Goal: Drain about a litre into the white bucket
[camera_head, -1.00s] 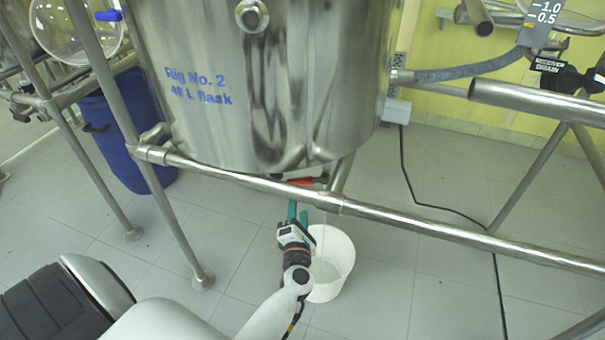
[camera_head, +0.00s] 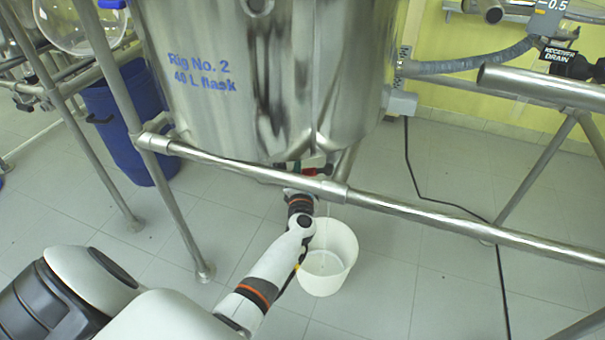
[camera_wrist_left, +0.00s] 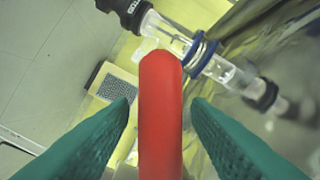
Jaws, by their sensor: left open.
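The white bucket (camera_head: 328,258) stands upright on the floor below the front rail, under the steel vessel (camera_head: 235,100) marked "Rig No. 2, 40 L flask". A faint thin streak shows above the bucket; I cannot tell how much liquid is inside. The red valve handle (camera_head: 318,170) shows under the vessel's bottom, just above the rail. My left gripper (camera_head: 293,173) reaches up beside it, partly hidden by the rail. In the left wrist view the red handle (camera_wrist_left: 160,120) lies between my open teal fingers, with gaps on both sides. My right gripper is out of view.
The steel rail (camera_head: 420,215) crosses in front of the vessel. A blue bin (camera_head: 118,125) stands at left behind frame legs. A black cable (camera_head: 425,195) runs over the floor at right. A glass valve piece (camera_wrist_left: 185,45) shows beyond the handle in the left wrist view.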

